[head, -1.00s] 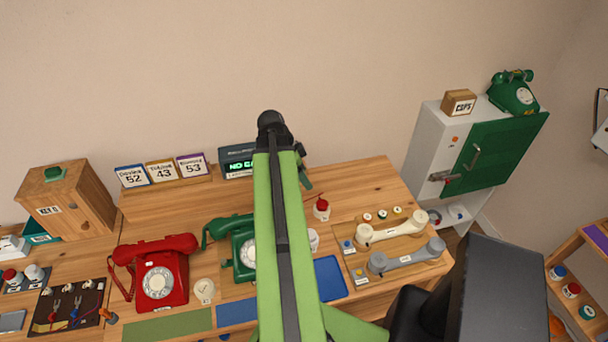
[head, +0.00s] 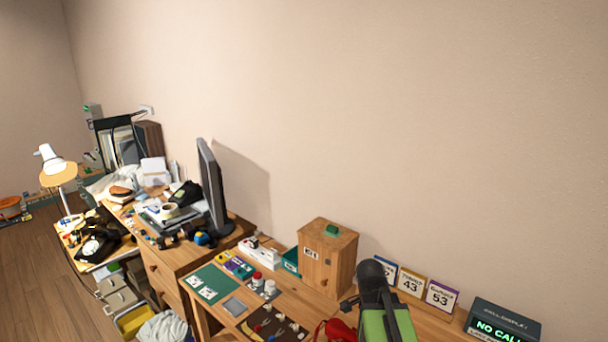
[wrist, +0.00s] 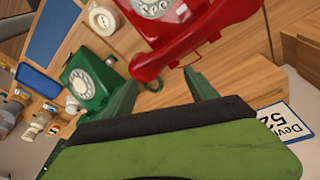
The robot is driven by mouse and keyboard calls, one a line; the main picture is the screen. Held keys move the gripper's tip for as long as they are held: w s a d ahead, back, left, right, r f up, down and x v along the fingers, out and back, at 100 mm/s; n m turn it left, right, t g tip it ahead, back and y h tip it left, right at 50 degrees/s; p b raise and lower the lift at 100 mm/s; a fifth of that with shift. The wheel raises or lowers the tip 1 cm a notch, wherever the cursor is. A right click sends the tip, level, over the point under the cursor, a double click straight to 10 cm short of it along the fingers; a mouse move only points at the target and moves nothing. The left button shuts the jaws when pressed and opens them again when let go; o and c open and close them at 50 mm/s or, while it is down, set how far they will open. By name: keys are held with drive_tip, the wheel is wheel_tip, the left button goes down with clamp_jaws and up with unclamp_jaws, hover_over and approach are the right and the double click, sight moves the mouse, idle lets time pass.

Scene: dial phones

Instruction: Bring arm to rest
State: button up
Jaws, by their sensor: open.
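My gripper (wrist: 162,84) is open, with its two dark green fingers apart and nothing between them. In the wrist view the red dial phone (wrist: 158,32) lies past the fingertips; I cannot tell if they touch. The green dial phone (wrist: 88,84) is left of the fingers. In the head view my green arm stands at the bottom right, in front of the number cards (head: 411,281). Only a small part of the red phone (head: 338,329) shows there, at the bottom edge. Most of my gripper is hidden or out of frame in the head view.
A wooden box (head: 327,259) stands left of my arm. A display reading NO CALL (head: 501,322) is to the right. Tools lie on a dark mat (head: 270,326). A cluttered desk with a monitor (head: 212,186) is farther left. The wall above is bare.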

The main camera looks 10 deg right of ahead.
drive_tip(key=a+n+y, duration=0.2)
drive_tip(key=a+n, duration=1.3)
drive_tip(key=a, duration=0.1)
drive_tip(key=shift+a+f+y, duration=0.3)
drive_tip(key=shift+a+f, duration=0.05)
drive_tip(key=shift+f, duration=0.05)
